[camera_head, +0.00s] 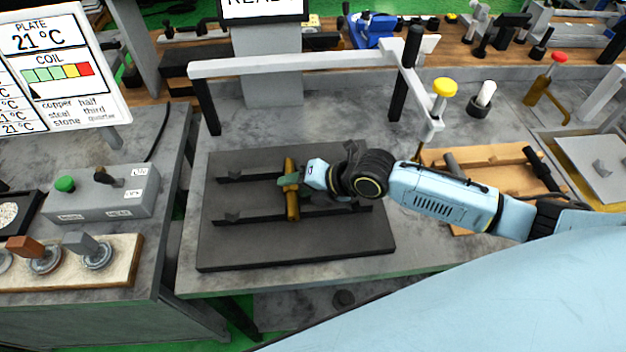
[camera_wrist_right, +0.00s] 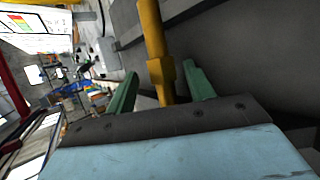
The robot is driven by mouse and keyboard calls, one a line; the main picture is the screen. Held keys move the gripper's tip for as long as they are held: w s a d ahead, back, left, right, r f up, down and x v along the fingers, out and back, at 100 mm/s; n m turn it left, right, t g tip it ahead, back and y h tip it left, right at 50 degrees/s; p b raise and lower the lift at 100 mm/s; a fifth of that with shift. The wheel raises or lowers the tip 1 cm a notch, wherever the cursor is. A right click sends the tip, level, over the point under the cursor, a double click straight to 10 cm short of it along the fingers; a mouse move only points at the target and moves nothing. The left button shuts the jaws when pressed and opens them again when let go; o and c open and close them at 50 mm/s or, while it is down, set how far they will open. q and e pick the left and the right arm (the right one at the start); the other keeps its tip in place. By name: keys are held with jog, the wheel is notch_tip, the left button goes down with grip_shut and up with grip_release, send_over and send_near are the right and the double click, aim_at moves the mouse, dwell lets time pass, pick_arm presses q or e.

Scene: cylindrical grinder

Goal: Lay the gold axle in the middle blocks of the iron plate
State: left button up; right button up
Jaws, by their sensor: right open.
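The dark iron plate (camera_head: 300,248) lies on the grey bench, with two dark rails across it. The gold axle (camera_head: 291,207) lies across both rails near their middle, its ends pointing to the back and the front of the bench. My right gripper (camera_head: 290,183) is at the axle's middle, reaching in from the right. In the right wrist view its green fingers (camera_wrist_right: 155,88) are apart, one on each side of the gold axle (camera_wrist_right: 153,40). I cannot tell whether they touch it. The gripper and axle hide the middle blocks, so the seating is unclear. My left gripper is out of view.
A white bar frame on dark posts (camera_head: 300,66) stands behind the plate. A yellow-topped knob (camera_head: 444,88) is at the frame's right. A wooden board with tools (camera_head: 490,160) lies to the right. A grey control box (camera_head: 100,200) with a green button is at the left.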

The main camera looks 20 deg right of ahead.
jog(key=v, duration=1.3)
jog(key=shift+b, duration=0.3)
jog(key=shift+r, duration=0.1)
jog(key=shift+s, duration=0.15)
